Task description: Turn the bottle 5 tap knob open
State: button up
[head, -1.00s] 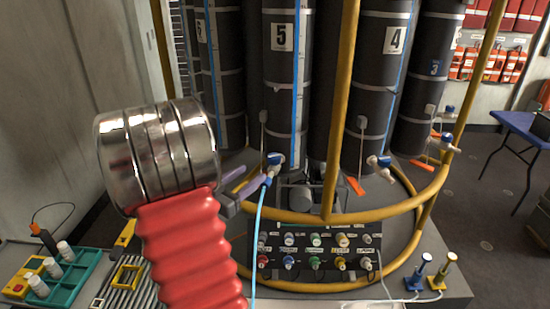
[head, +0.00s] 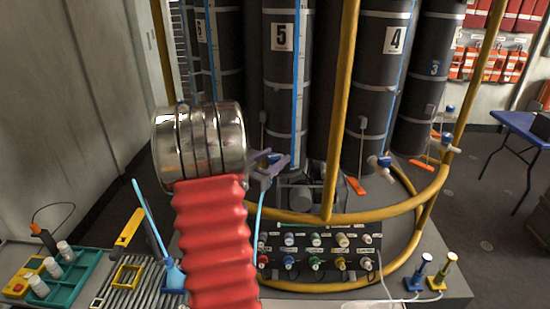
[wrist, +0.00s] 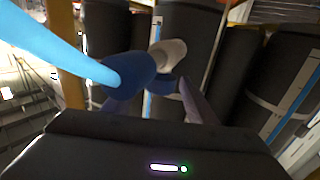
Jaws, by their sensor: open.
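Bottle 5 (head: 281,75) is a tall dark cylinder with a "5" label and a blue stripe, at the back centre of the head view. Its tap, mostly hidden behind my gripper in the head view, shows in the wrist view as a pale body (wrist: 171,51) with blue parts (wrist: 126,77). A light blue hose (wrist: 45,40) runs from it toward the upper left. My gripper (head: 270,161) is open, its purplish fingers on both sides of the tap in the wrist view. I cannot tell whether they touch it.
A yellow rail (head: 410,208) curves around the bottles. A panel of coloured knobs (head: 315,255) stands below the tap. Bottle 4 (head: 385,90) has its own tap (head: 380,163) to the right. A teal tray (head: 75,278) with white vials lies at the lower left.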

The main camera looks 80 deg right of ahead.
jog(key=shift+s+d, duration=0.15)
jog(key=shift+d, duration=0.2)
jog(key=shift+c, duration=0.2)
jog(key=c, duration=1)
jog(key=shift+n+t+h, duration=0.4)
jog(key=shift+n+t, duration=0.4)
jog(key=shift+t, duration=0.4)
jog(key=shift+s+n+t+h, duration=0.1)
jog(key=shift+n+t+h, duration=0.2)
jog(key=shift+n+t, duration=1.7)
jog(key=shift+t, duration=0.75)
jog(key=shift+n+t, duration=0.7)
jog(key=shift+t, duration=0.75)
jog(key=shift+w+t, duration=0.2)
jog(key=shift+t, duration=0.1)
